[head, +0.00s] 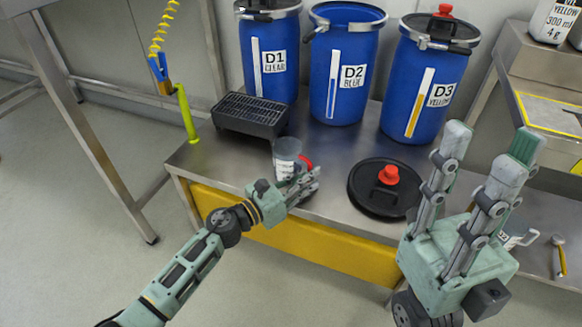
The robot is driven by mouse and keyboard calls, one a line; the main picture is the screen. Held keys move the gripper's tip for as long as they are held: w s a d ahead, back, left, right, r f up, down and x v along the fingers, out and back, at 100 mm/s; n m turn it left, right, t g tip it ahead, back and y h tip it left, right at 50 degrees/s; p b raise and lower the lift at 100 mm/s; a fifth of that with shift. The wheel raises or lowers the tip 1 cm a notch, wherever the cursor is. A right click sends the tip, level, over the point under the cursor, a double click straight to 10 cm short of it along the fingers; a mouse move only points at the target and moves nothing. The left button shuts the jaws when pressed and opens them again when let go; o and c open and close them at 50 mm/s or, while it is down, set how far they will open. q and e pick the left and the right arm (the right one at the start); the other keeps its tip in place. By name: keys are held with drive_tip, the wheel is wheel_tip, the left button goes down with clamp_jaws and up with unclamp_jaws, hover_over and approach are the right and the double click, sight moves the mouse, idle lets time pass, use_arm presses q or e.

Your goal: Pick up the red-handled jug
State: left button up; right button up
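The red-handled jug (286,153) stands upright near the front left of the steel table, a clear grey cup with a red handle on its right side. My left gripper (308,184) is right in front of it, its fingers just below and beside the red handle. The fingers overlap in this view and hide the jug's lower part, so I cannot tell whether they touch or grip the handle. My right gripper (489,140) is raised at the right, fingers up and spread wide, with nothing between them.
Blue drums D1 (272,85), D2 (344,100) and D3 (424,110) stand along the back. A black grated box (250,113) is behind the jug. A black lid with a red knob (372,203) lies right of it. Another jug (517,231) is partly behind my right gripper.

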use_arm(q)
drive_tip(key=shift+w+d+r, duration=0.1)
drive_tip(key=shift+w+d, duration=0.2)
drive_tip(key=shift+d, duration=0.05)
clamp_jaws()
drive_tip(key=shift+r, duration=0.1)
idle(0.3)
